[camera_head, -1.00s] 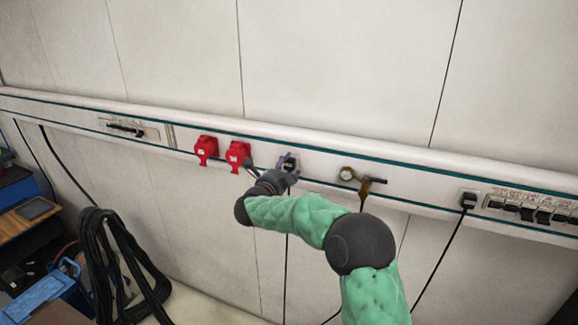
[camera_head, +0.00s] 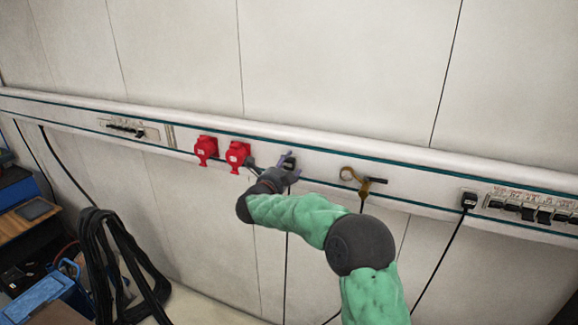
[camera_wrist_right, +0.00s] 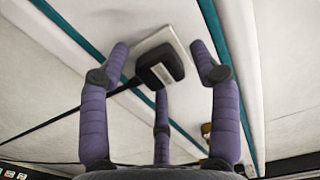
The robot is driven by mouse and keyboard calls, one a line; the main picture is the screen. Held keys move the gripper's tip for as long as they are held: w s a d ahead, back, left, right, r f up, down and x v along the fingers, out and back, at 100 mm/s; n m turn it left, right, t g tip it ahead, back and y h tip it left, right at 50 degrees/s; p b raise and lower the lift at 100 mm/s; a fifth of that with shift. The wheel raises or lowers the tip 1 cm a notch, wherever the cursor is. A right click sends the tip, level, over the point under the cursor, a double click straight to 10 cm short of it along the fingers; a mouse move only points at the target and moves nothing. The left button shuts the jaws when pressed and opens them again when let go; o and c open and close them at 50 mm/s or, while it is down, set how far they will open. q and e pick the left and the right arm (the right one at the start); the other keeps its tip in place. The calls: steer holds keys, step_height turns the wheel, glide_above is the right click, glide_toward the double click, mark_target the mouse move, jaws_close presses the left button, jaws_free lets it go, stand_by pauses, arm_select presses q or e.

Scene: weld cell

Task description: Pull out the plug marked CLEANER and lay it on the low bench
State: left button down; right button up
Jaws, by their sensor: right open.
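A black plug (camera_head: 289,163) sits in a wall socket on the white rail, near the middle of the head view. Its cord hangs straight down the wall. The plug also shows in the right wrist view (camera_wrist_right: 160,68), with a small pale label too blurred to read. My right gripper (camera_head: 288,166) is open, with its purple fingers around the plug. In the right wrist view the fingers (camera_wrist_right: 160,72) stand apart from the plug's sides. Another black plug (camera_head: 469,200) sits farther right on the rail. I cannot make out the low bench for certain. My left gripper is not in view.
Two red sockets (camera_head: 221,152) are left of my right gripper. A brass fitting (camera_head: 357,180) is just right of it. A switch row (camera_head: 532,211) is at far right. Black cable coils (camera_head: 112,260) and a wood-topped blue bench (camera_head: 22,222) are at left.

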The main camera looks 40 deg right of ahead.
steer(key=shift+b, duration=0.35)
stand_by(0.7)
jaws_close()
steer(key=shift+a, duration=0.1)
steer(key=shift+b+v, duration=1.15)
steer(key=shift+v, duration=1.8)
